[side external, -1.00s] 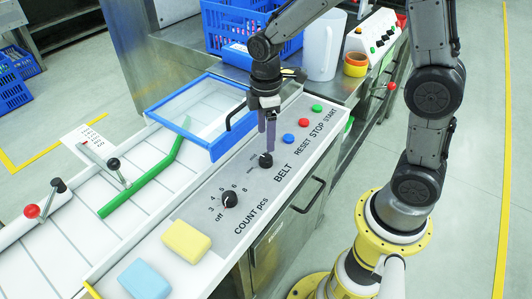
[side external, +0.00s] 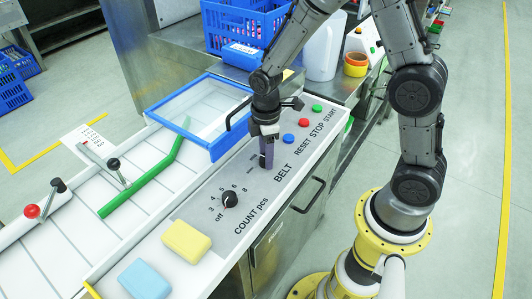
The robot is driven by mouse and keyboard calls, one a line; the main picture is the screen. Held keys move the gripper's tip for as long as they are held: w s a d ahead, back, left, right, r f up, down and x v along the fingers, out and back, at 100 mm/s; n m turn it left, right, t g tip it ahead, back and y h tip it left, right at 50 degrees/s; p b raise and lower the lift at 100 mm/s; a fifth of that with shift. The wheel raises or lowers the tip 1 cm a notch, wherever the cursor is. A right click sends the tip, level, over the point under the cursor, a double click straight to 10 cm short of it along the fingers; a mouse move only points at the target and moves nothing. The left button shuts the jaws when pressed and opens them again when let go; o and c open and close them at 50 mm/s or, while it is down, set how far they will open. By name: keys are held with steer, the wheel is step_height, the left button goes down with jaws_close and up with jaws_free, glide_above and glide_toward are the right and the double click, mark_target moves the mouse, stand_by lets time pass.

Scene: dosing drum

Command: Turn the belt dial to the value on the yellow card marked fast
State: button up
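The belt dial sits on the grey control panel (side external: 248,219), beside the printed word BELT. It is hidden now behind the purple-grey fingers of my gripper (side external: 266,160). The gripper points down, with its fingertips right at the dial's place. The fingers overlap from this side, so I cannot tell whether they are closed on the knob or stand around it. Small dial marks show left of the fingers, too small to read. A small yellow patch (side external: 288,74) shows behind my arm; it may be the yellow card, but no writing is readable.
The black COUNT pcs dial (side external: 230,200) is nearby on the left. Blue (side external: 288,138), red (side external: 303,124) and green (side external: 317,108) buttons lie right of the gripper. A blue-framed clear cover (side external: 196,112) stands close behind. Yellow (side external: 186,241) and blue (side external: 145,279) blocks lie at the front.

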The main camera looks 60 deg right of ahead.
jaws_close()
steer(key=shift+m, duration=0.4)
steer(key=m, duration=0.5)
steer(key=shift+m, duration=0.3)
steer(key=m, duration=0.5)
steer(key=shift+r+m, duration=0.1)
steer(key=shift+m, duration=0.2)
steer(key=shift+o, duration=2.4)
jaws_free()
